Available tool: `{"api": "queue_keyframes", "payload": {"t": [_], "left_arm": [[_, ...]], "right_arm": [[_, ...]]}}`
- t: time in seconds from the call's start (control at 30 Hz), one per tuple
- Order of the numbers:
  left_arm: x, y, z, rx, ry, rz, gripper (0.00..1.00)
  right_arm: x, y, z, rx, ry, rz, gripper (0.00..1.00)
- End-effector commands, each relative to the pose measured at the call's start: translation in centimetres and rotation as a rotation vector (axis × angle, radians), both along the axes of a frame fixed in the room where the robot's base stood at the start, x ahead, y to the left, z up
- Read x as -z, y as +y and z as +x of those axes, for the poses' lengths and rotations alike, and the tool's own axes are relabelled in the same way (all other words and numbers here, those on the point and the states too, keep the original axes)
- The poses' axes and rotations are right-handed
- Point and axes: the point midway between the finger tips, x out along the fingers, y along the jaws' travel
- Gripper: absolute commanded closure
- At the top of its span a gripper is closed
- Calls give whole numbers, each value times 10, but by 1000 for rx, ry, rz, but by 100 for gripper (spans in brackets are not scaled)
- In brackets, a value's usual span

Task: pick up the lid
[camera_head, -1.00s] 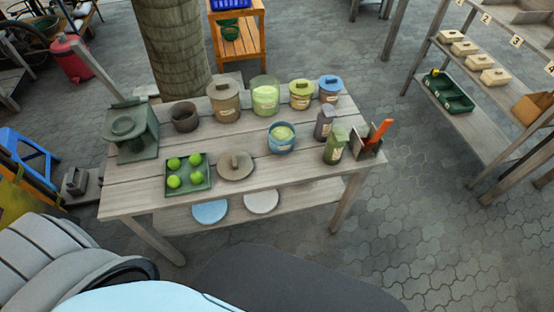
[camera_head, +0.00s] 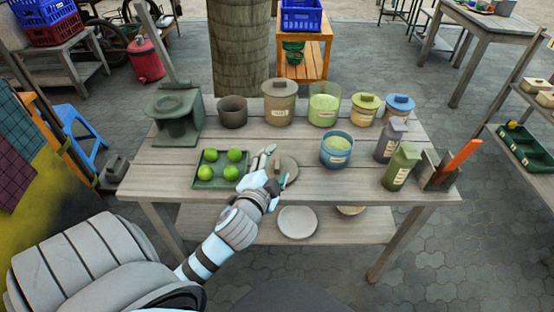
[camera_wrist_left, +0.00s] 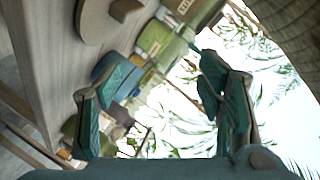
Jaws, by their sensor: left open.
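A loose round grey-brown lid (camera_head: 290,171) with an upright handle lies flat on the wooden table, near its front edge. My left gripper (camera_head: 276,165) is at the lid in the head view, its fingers apart and partly covering the lid's left side. In the left wrist view the lid (camera_wrist_left: 92,26) shows at the top left, outside the open fingers of the left gripper (camera_wrist_left: 155,105). Nothing is between the fingers, and I cannot tell whether they touch the lid. My right gripper is not in view.
A green tray (camera_head: 207,181) of green fruit sits just left of the lid. An open blue pot (camera_head: 337,152) stands to its right. A brown pot (camera_head: 232,113) and lidded jars (camera_head: 278,103) line the back. A green bottle (camera_head: 401,168) stands further right.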

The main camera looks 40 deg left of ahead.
Motion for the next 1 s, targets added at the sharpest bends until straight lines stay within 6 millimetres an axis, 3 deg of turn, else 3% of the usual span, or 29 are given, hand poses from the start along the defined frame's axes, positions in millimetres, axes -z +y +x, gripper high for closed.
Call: {"api": "queue_keyframes", "payload": {"t": [0.03, 0.13, 0.23, 0.3, 0.33, 0.4, 0.47, 0.53, 0.6, 0.7, 0.73, 0.83, 1.0], "left_arm": [[-31, 1, 21, 50, -94, 126, 38], [-102, -14, 59, 186, -303, 473, 38], [-161, -50, 84, 358, -489, 903, 38], [-181, -84, 98, 523, -590, 1273, 38], [-181, -97, 103, 613, -616, 1454, 38], [-159, -108, 114, 879, -614, 1889, 38], [-124, -83, 117, 1170, -518, 2196, 38], [-93, -27, 106, 1527, -342, 2381, 38], [-80, 28, 83, 1836, -176, 2403, 38], [-78, 78, 49, 2118, -29, 2319, 38], [-78, 85, 42, -2149, 6, -2274, 38], [-62, 91, 34, -2191, -20, -2205, 38], [-20, 76, 43, -2197, -15, -2199, 38]], "right_arm": [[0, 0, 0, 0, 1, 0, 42], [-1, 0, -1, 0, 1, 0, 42], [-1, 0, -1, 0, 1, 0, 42], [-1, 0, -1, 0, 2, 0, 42], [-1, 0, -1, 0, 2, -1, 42], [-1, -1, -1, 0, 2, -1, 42], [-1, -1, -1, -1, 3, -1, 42], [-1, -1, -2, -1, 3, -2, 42], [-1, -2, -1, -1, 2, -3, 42], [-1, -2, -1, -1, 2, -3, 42], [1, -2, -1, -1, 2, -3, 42], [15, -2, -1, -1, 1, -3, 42], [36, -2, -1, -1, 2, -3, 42]]}}
